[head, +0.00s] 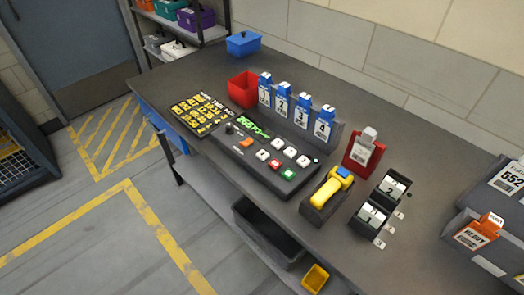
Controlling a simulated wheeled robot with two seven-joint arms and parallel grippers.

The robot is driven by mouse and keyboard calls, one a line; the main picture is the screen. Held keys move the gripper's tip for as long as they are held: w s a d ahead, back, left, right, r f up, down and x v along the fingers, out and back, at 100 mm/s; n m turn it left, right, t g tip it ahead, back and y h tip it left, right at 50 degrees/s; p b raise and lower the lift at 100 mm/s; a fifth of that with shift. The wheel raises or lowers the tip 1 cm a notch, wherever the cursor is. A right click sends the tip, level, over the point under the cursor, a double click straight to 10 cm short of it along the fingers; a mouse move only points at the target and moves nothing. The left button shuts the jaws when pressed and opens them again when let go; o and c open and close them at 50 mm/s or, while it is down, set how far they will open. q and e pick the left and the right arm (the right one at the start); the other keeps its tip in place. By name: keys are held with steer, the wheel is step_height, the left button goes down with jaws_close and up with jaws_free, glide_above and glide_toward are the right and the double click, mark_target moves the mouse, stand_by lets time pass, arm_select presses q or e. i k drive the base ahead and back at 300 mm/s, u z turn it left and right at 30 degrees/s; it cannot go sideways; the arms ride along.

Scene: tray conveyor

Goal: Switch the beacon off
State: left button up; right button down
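No beacon is clearly recognisable in the head view. A dark control panel (258,165) lies on the grey bench. It carries a black knob (229,129), a lit green display (253,126), an orange button or switch (246,142), several white keys (276,165), a red button (274,174) and a green button (289,174). The small labels are too blurred to read, so I cannot tell which control belongs to a beacon. Neither of my grippers is in view.
The bench (195,75) also holds a black-and-yellow chart (202,114), a red bin (243,89), numbered blue tags (282,101), a yellow handheld device (326,194), a red tagged holder (362,152), numbered black units (372,215) and grey bins (490,250). Its back left is mostly bare.

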mark_target(245, 143)
steer(key=z, duration=0.95)
steer(key=k, duration=0.8)
steer(key=u, duration=0.6)
steer(key=i, duration=1)
steer(key=z, duration=0.05)
